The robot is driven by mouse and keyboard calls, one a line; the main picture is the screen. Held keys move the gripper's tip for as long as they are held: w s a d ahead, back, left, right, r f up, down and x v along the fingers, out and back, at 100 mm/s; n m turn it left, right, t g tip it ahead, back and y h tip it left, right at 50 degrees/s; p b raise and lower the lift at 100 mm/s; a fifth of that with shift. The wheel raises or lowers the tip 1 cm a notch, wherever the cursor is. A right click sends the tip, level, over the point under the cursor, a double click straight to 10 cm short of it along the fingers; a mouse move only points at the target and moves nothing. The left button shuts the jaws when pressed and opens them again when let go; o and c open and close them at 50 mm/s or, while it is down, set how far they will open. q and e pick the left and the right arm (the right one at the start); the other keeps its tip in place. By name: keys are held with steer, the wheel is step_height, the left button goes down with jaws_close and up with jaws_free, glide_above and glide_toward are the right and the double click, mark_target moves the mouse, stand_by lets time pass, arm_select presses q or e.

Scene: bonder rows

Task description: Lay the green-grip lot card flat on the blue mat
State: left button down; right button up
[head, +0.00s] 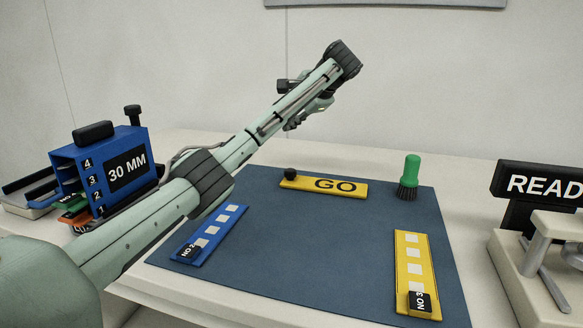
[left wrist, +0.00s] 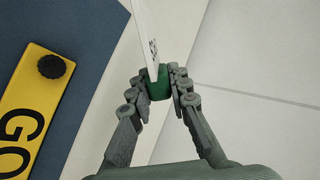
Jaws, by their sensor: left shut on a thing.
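My left gripper (head: 296,122) is raised beyond the far edge of the blue mat (head: 325,240), with my arm reaching across from the left. In the left wrist view my left gripper (left wrist: 160,80) is shut on the green grip (left wrist: 158,86) of a lot card. The card's white body (left wrist: 147,35) shows as a narrow strip with small dark print, seen at a steep angle and clear of the mat (left wrist: 95,30). In the head view I cannot make out the card; my arm seems to hide it. My right gripper is not in view.
On the mat lie a yellow GO plate (head: 342,187), a blue NO 2 plate (head: 220,228) and a yellow NO 3 plate (head: 412,262). A green-handled brush (head: 411,172) stands at the back right. A blue 30 MM rack (head: 150,152) stands left, a READ sign (head: 535,184) right. The mat's middle is bare.

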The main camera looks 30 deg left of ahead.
arm_select(q)
steer(key=shift+w+f, duration=0.1)
steer(key=shift+f, duration=4.75)
steer(key=c, duration=1.6)
jaws_free()
steer(key=shift+v, duration=4.05)
steer(key=shift+a, duration=0.1)
